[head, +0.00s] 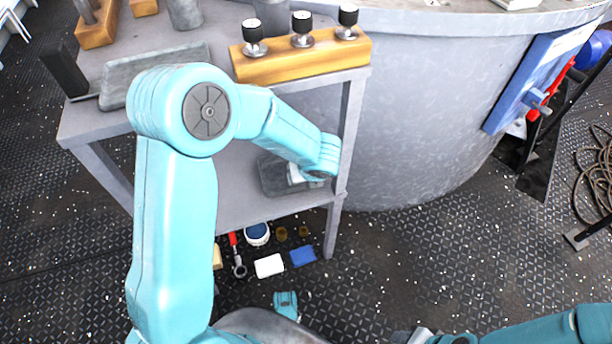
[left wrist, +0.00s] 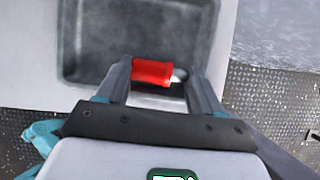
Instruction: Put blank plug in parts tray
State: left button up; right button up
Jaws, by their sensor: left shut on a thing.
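The blank plug, a short red cylinder with a pale metal tip (left wrist: 152,72), lies crosswise between the two fingers of my left gripper (left wrist: 158,80), shut on it. The parts tray is a grey, shallow tray with a raised rim (left wrist: 70,35); in the left wrist view its floor shows behind the plug and looks empty. In the head view the tray (head: 272,179) sits on the lower shelf, partly covered by my left arm, and the plug is hidden there. My right gripper (head: 412,337) is cut by the bottom edge; its fingers cannot be made out.
The tray stands on a grey shelf (head: 232,211) under a bench top. A wooden block with several black-knobbed pieces (head: 300,58) stands on the bench edge above. A bench leg (head: 333,232) is close to the right. Below are a white block (head: 269,265) and a blue block (head: 302,256).

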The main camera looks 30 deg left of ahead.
pick_arm(q)
jog(key=shift+s+f+b, duration=0.2)
jog(key=shift+f+b, duration=0.3)
jog(key=shift+f, duration=0.1)
jog(key=o, duration=0.9)
jog(key=shift+s+f, duration=0.1)
jog(key=shift+c, duration=0.2)
jog(key=shift+r+p, duration=0.45)
jog(key=p+v, duration=0.5)
jog(key=v, duration=0.7)
jog(key=shift+w+r, duration=0.2)
jog(key=shift+r, duration=0.05)
jog(key=shift+d, duration=0.1)
